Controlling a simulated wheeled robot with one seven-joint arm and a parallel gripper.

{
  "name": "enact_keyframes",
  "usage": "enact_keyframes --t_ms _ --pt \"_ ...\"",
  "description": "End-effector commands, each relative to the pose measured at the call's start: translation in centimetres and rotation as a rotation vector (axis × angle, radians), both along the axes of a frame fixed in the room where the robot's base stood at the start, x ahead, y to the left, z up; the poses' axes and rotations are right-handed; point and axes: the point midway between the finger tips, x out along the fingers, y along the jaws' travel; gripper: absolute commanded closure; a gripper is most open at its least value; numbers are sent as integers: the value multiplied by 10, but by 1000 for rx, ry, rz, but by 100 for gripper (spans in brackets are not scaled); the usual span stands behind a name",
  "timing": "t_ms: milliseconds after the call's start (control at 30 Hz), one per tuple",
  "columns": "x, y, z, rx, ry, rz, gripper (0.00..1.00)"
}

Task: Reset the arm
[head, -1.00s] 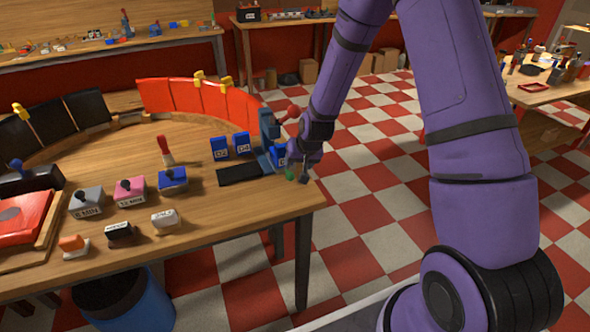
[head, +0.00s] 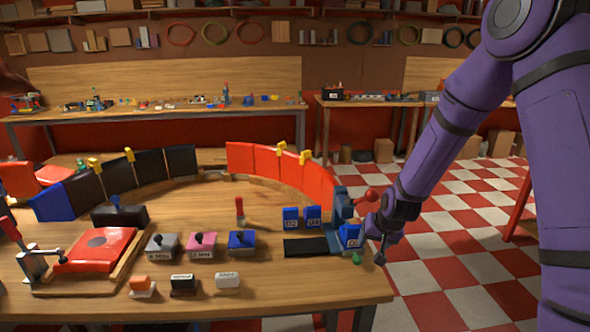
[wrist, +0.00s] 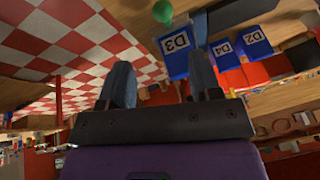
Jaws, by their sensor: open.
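My purple arm comes down from the upper right in the head view. My gripper (head: 378,250) is at the right end of the wooden table, beside the blue block marked D3 (head: 350,237). In the wrist view my gripper (wrist: 163,82) has its two grey fingers wide apart. The D3 block (wrist: 176,44) shows beyond them, with nothing visibly held between the fingertips. Whether a finger touches the block I cannot tell.
Blue blocks D2 (head: 290,218) and D4 (head: 313,216) stand near a black pad (head: 306,247). A blue device with a red-knobbed lever (head: 343,203) stands close to my gripper. A green knob (head: 356,259) is at the table edge. Checkered floor (head: 455,240) lies open to the right.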

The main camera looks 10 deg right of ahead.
Motion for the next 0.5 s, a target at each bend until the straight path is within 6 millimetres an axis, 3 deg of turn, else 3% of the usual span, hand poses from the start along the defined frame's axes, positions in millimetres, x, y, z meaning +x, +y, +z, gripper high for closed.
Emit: enact_keyframes --t_ms 267,500 --pt "-25 -2 84 -49 -16 51 42" --pt "-64 -4 155 -92 -23 89 42"
